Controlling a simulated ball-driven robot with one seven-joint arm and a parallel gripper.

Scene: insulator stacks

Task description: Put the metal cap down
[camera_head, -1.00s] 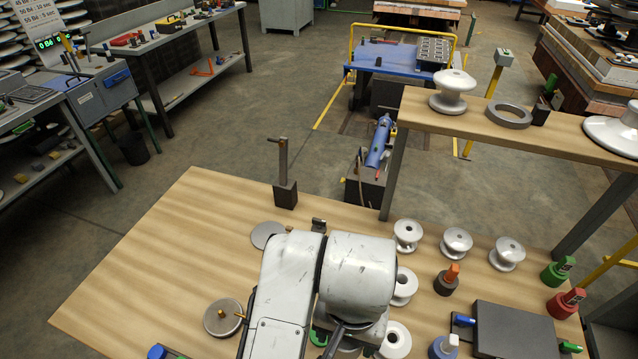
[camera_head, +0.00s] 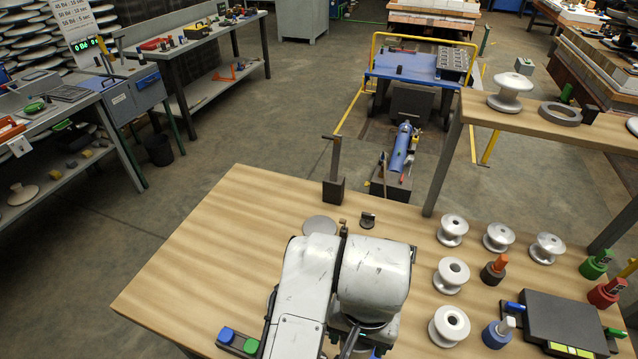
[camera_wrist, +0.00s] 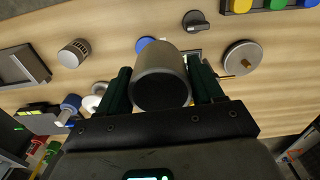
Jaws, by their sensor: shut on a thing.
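The metal cap (camera_wrist: 160,72) is a grey cylinder with a dark, round near end, large in the middle of the wrist view. My gripper (camera_wrist: 162,88) is shut on it, with a dark green finger against each side. The cap appears above the wooden table (camera_wrist: 285,95), but its height cannot be told. In the head view my white arm hides the gripper and the cap.
Several white insulators (camera_head: 450,325) stand on the table's right, near a dark box (camera_head: 560,325). A post on a block (camera_head: 334,188) and a grey disc (camera_head: 320,226) are at the back. A brass-pinned disc (camera_wrist: 242,58) lies nearby.

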